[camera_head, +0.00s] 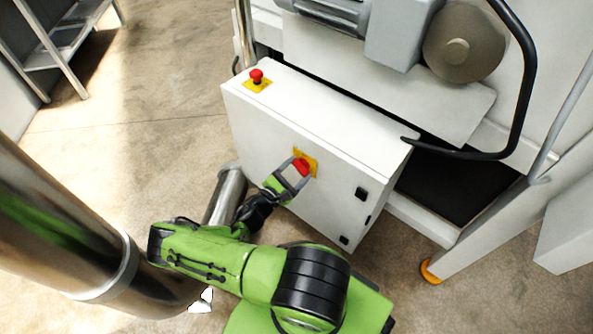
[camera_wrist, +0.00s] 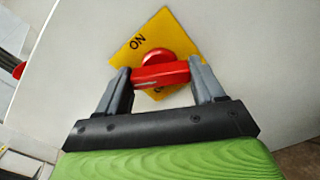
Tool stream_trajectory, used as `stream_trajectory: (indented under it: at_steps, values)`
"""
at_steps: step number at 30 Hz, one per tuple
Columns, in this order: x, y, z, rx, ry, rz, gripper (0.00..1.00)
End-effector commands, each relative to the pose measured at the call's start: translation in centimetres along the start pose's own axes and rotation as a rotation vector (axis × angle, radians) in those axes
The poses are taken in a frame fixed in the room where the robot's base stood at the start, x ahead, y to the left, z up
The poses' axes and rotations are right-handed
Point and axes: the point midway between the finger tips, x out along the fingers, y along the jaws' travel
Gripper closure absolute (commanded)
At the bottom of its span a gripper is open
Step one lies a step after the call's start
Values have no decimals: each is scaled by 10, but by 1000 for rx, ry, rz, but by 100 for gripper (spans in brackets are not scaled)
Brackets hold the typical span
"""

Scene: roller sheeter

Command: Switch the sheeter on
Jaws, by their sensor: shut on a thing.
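The sheeter's white control cabinet (camera_head: 300,125) stands in front of me in the head view. On its front face is a red rotary switch (camera_head: 302,166) on a yellow plate (camera_head: 313,158). In the wrist view the plate (camera_wrist: 146,45) shows the letters "ON" near its upper corner and sits tilted in the picture. My gripper (camera_head: 293,174) is at the switch. In the wrist view its two grey fingers (camera_wrist: 160,80) are shut on the ends of the red handle (camera_wrist: 160,73), which lies nearly level across the picture. The plate's lower part is mostly hidden by the handle and fingers.
A red emergency button (camera_head: 256,76) on a yellow base sits on the cabinet top. A black bent bar (camera_head: 527,80) and the machine's motor parts are at the upper right. A steel pipe (camera_head: 228,195) stands close to my arm's left side. A shelf (camera_head: 65,45) stands far left.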

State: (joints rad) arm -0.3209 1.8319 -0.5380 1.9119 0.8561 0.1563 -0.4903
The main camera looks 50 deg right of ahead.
Motion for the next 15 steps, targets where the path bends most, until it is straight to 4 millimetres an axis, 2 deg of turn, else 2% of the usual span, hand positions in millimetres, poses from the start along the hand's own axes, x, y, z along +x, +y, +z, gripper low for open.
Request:
stream_trajectory:
  at_steps: [15]
  values:
    - [0, -1, -1, 488, 1, -1, 62]
